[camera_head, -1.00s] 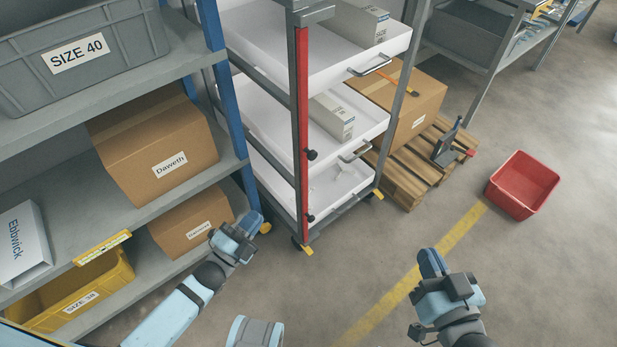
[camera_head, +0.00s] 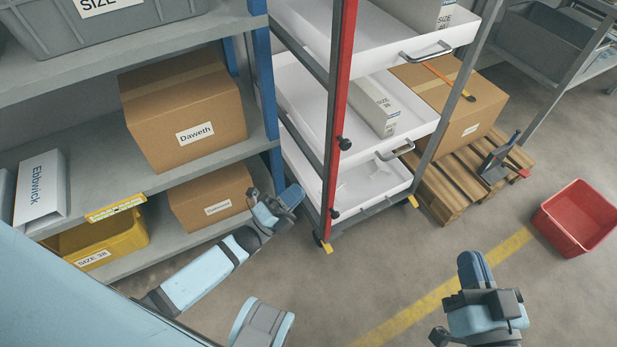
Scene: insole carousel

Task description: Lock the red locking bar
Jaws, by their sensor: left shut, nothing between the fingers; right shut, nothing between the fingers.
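The red locking bar (camera_head: 338,105) runs upright along the front left post of the carousel (camera_head: 456,36). It has two dark knobs, an upper one (camera_head: 344,143) and a lower one (camera_head: 335,213). The bar's upper end is out of the picture. My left gripper (camera_head: 292,197) is shut and empty, low and left of the bar's lower end, apart from it. My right gripper (camera_head: 475,268) is shut and empty over the floor, to the right of the bar and well away from it.
Shelving (camera_head: 262,95) with cartons and a yellow bin (camera_head: 112,243) stands left of the carousel. White drawers (camera_head: 420,128) with handles fill the carousel. A pallet (camera_head: 447,194), a carton (camera_head: 475,105) and a red bin (camera_head: 577,219) stand right. The floor in front is clear.

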